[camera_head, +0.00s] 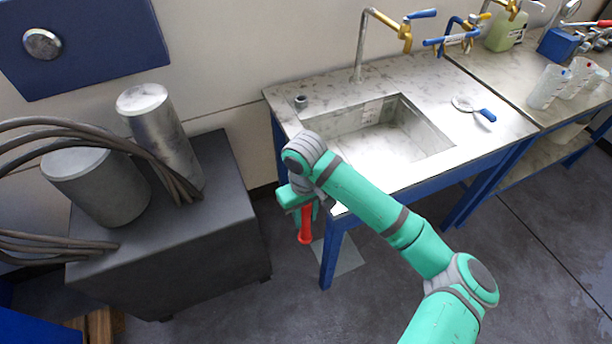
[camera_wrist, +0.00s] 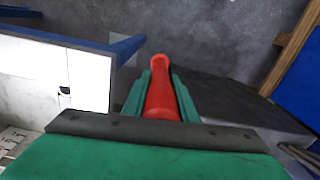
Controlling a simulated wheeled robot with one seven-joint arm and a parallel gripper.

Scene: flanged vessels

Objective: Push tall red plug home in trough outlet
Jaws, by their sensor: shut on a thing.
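The tall red plug (camera_head: 305,228) hangs below my gripper (camera_head: 304,207), in front of the bench's left front corner. In the wrist view the red plug (camera_wrist: 160,88) stands out between the two green fingers of my gripper (camera_wrist: 161,100), which are shut on it. The trough (camera_head: 428,126) is a rectangular basin sunk in the bench top, behind my arm. The plug is outside the trough and apart from it. I cannot make out the outlet; my arm covers part of the trough's front.
A brass-and-steel tap (camera_head: 361,45) stands behind the trough. A small grey cylinder (camera_head: 301,102) is at the bench's back left. A blue-handled tool (camera_head: 478,108) lies to the right. A dark cabinet (camera_head: 180,262) with metal cylinders stands left. A blue bench leg (camera_head: 331,258) is near the plug.

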